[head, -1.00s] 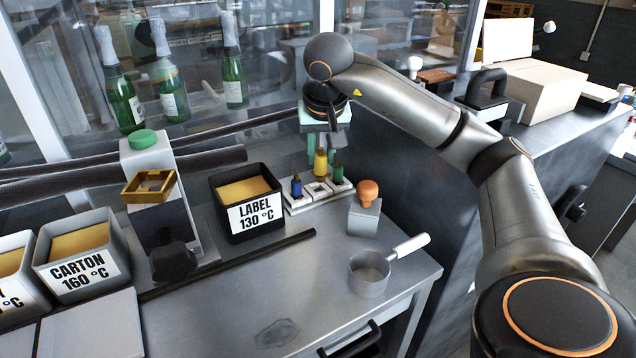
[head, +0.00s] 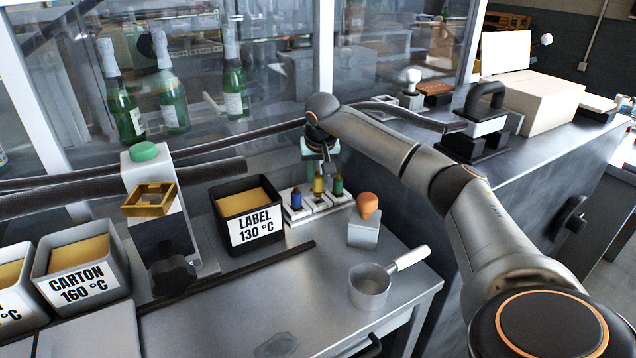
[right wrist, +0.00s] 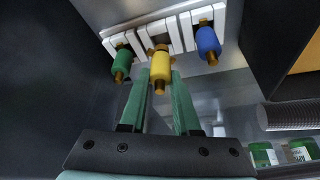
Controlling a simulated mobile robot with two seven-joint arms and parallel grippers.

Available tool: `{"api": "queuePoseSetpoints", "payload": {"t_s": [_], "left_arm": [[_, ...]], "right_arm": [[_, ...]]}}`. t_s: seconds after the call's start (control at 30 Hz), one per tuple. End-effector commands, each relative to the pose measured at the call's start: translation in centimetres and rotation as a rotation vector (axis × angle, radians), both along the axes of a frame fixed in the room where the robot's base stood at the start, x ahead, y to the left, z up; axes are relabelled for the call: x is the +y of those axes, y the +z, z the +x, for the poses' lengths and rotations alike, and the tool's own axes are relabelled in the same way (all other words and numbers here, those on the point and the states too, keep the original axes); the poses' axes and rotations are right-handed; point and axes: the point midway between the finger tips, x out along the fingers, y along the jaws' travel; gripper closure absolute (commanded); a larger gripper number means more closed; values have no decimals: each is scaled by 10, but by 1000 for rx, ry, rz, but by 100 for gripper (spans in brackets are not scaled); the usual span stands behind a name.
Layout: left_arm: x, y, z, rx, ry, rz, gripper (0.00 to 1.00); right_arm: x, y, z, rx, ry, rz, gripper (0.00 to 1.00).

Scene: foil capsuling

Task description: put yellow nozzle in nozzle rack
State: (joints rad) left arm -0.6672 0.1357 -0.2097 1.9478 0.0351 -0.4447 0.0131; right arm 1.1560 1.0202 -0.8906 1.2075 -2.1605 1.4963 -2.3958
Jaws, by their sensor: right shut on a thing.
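The yellow nozzle (head: 318,184) is upright at the middle place of the white nozzle rack (head: 320,206), between the blue nozzle (head: 296,199) and the green nozzle (head: 338,186). My right gripper (head: 319,172) reaches down from above and is shut on the yellow nozzle. In the right wrist view the yellow nozzle (right wrist: 160,68) is between the green fingertips (right wrist: 161,76), in line with the rack's middle slot. The green nozzle (right wrist: 122,62) and blue nozzle (right wrist: 208,42) stand on either side. I cannot tell whether the yellow nozzle is fully seated. My left gripper is out of view.
A black LABEL bin (head: 249,212) stands left of the rack. An orange-knobbed block (head: 366,222) is in front on the right, with a small pan (head: 371,284) nearer. Dark hoses (head: 220,150) run behind. The front middle of the bench is clear.

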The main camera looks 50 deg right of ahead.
Motion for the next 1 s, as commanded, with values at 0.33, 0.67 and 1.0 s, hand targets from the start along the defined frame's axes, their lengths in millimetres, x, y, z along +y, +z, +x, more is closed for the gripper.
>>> {"api": "queuePoseSetpoints", "payload": {"t_s": [0.33, 0.67, 1.0], "left_arm": [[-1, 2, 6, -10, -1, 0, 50], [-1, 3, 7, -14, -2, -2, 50], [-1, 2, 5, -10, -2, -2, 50]], "right_arm": [[0, -22, -1, 1, -1, 0, 100], [0, -26, -1, 1, -1, 0, 56], [0, -26, -1, 1, -1, 0, 40]]}}
